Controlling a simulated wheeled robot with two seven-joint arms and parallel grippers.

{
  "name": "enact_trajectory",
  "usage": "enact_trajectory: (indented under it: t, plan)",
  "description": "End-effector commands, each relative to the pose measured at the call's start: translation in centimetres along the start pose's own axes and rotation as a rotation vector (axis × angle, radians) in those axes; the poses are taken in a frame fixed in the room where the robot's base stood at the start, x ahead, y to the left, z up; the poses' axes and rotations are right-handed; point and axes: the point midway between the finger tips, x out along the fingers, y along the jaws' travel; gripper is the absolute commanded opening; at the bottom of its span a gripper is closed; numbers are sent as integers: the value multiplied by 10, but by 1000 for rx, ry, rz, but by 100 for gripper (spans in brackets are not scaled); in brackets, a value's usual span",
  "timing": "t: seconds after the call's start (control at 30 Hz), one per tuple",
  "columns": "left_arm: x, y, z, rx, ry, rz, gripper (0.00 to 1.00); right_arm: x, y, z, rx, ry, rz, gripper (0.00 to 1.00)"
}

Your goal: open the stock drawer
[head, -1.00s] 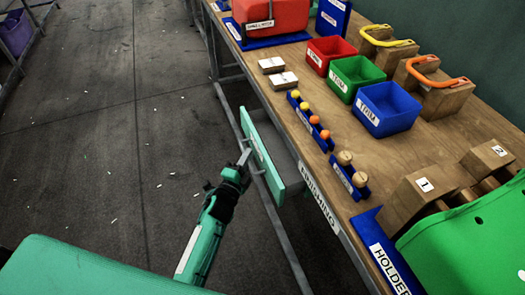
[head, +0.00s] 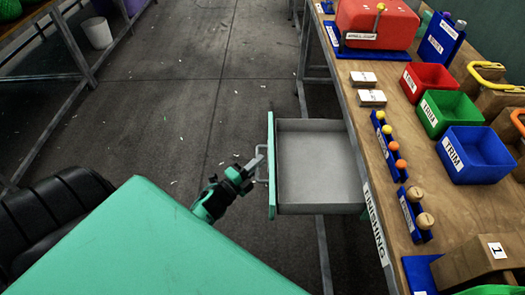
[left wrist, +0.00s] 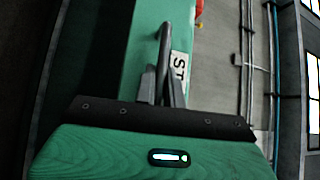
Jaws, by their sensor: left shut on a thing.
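The stock drawer (head: 308,165) is pulled out from under the workbench, with its grey inside showing and empty. Its green front panel (head: 271,170) faces left. A grey bar handle (head: 262,166) stands out from that panel. My left gripper (head: 258,163) is shut on the handle. In the left wrist view the gripper fingers (left wrist: 160,85) are closed around the handle bar (left wrist: 166,50), beside a label of which "ST" shows on the green front (left wrist: 140,40). My right gripper is not in view.
The wooden workbench (head: 385,150) holds red, green and blue trim bins (head: 476,154), a red machine (head: 376,22) and blue holders. Bench legs stand below and beyond the drawer.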

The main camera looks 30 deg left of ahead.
Motion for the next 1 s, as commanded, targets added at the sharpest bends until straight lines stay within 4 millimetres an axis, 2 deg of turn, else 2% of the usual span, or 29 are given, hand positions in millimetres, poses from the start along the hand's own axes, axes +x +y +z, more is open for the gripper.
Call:
enact_trajectory:
  t: [0.2, 0.23, 0.33, 0.6, 0.73, 0.87, 1.0]
  plan:
    - [0, 1, 0, 0, -2, 2, 0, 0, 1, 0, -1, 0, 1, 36]
    - [0, 1, 0, 0, -2, 2, 15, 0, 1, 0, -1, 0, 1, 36]
    - [0, 1, 0, 0, -2, 2, 32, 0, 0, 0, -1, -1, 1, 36]
    - [0, 1, 0, 0, -1, 1, 32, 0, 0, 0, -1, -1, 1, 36]
    - [-7, 2, 0, -1, -2, 2, 32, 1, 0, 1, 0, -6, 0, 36]
    - [-25, 2, 0, -1, -1, 3, 32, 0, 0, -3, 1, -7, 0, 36]
    - [-53, 3, 0, 0, -2, 4, 32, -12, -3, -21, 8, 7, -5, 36]
